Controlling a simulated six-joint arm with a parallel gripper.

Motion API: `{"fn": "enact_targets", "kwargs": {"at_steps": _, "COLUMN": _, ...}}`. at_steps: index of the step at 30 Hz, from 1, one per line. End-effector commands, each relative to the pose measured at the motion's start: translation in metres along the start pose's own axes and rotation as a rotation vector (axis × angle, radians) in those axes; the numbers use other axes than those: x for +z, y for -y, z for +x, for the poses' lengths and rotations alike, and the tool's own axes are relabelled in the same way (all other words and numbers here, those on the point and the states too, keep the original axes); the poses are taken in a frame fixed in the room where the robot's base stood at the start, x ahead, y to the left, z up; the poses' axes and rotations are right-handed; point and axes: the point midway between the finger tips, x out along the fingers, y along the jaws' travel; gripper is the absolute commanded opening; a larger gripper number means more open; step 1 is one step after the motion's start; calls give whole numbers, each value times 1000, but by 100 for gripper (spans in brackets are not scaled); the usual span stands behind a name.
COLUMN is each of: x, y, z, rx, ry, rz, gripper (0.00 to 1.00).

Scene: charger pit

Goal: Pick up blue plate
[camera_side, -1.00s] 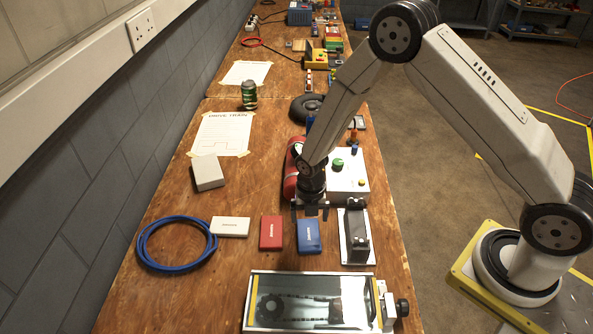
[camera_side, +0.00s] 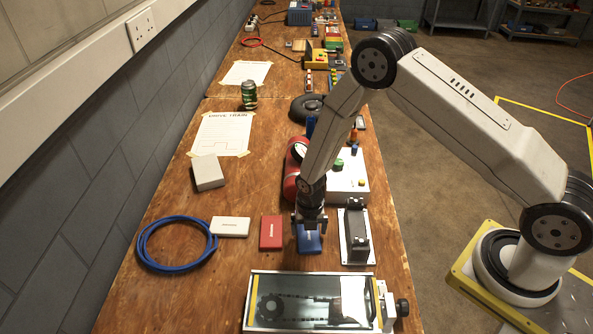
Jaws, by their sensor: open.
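The blue plate (camera_side: 309,242) lies flat on the wooden table, between a red plate (camera_side: 271,233) on its left and a black device on a white base on its right. My gripper (camera_side: 309,226) points down over the blue plate and covers its far part. The gripper is open, with a finger on each side of the plate's far part. I cannot tell whether the fingers touch the plate. A white plate (camera_side: 230,227) lies left of the red one.
The black device (camera_side: 355,232) stands close on the right. A glass-topped case (camera_side: 312,302) lies in front. A red cylinder (camera_side: 291,170) and a white control box (camera_side: 347,178) stand behind. A blue cable coil (camera_side: 175,245) lies at the left. Bare table shows between coil and case.

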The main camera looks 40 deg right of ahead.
Motion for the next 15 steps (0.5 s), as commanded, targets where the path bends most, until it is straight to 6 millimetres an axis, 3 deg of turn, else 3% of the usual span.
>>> {"fn": "enact_targets", "kwargs": {"at_steps": 6, "x": 0, "y": 0, "z": 13, "rx": 0, "ry": 0, "rz": 0, "gripper": 100}}
{"fn": "enact_targets", "kwargs": {"at_steps": 15, "x": 0, "y": 0, "z": 14, "rx": 0, "ry": 0, "rz": 0, "gripper": 100}}
